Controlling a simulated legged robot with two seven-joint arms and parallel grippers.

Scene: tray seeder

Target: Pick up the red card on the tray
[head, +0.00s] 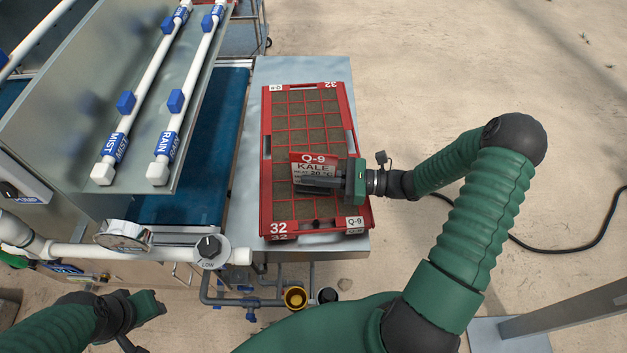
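The red tray (266,150) lies on the metal table, filled with brown soil in square cells. A card (308,160) with a red top marked Q-9 and a pale lower part reading KALE shows over the middle of the tray. My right gripper (312,185) reaches in from the right, its dark fingers lying across the card's lower part. They hide some of the print, and I cannot tell whether they are closed on the card. My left gripper (152,305) is at the lower left, away from the tray, its fingers not clear.
The blue conveyor belt (205,160) and metal hood (150,60) with MIST and RAIN pipes stand left of the tray. A white pipe with a gauge (123,236) and a dial (208,247) runs along the front left. A black cable (560,250) lies on the open floor at right.

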